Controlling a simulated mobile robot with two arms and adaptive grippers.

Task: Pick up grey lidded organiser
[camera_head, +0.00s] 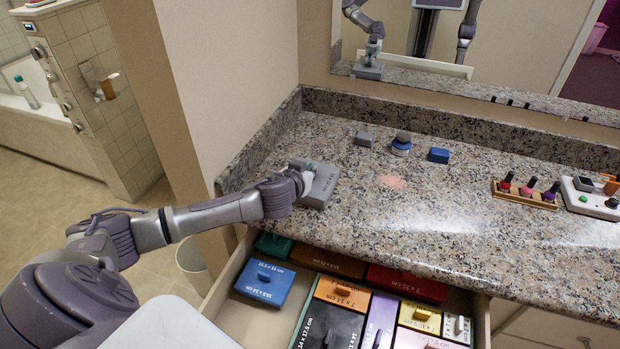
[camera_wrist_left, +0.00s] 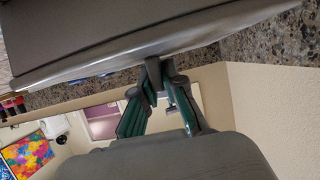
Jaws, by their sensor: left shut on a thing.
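The grey lidded organiser (camera_head: 321,186) is at the left end of the granite counter in the head view. My left gripper (camera_head: 304,166) is at its top and shut on it; the arm hides part of the lid. In the left wrist view the green-padded fingers (camera_wrist_left: 165,112) close on the small grey knob of the organiser (camera_wrist_left: 120,45), whose flat grey face fills the top. I cannot tell whether the organiser touches the counter. My right gripper itself does not show directly in the head view.
Below, an open drawer (camera_head: 238,312) holds several coloured lidded boxes. A mirror is behind.

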